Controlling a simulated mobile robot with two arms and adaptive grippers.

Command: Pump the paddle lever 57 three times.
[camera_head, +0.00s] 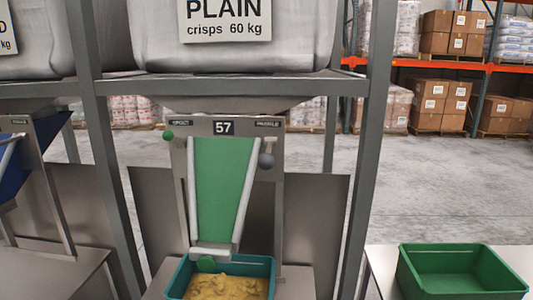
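The weigher labelled 57 (224,128) stands in the middle of the head view. A green knob (168,135) sits at the upper left beside another small label. A sloping green chute (218,185) with pale side rails runs down between them. Below its mouth, a teal bin (267,262) holds yellow crisps (227,287). Neither of my grippers shows in the view.
Grey frame posts (366,150) stand on both sides of the weigher. A large white sack (155,40) marked PLAIN crisps 60 kg hangs above. An empty green crate (460,271) stands on a table at the right. Another weigher (40,170) is at the left.

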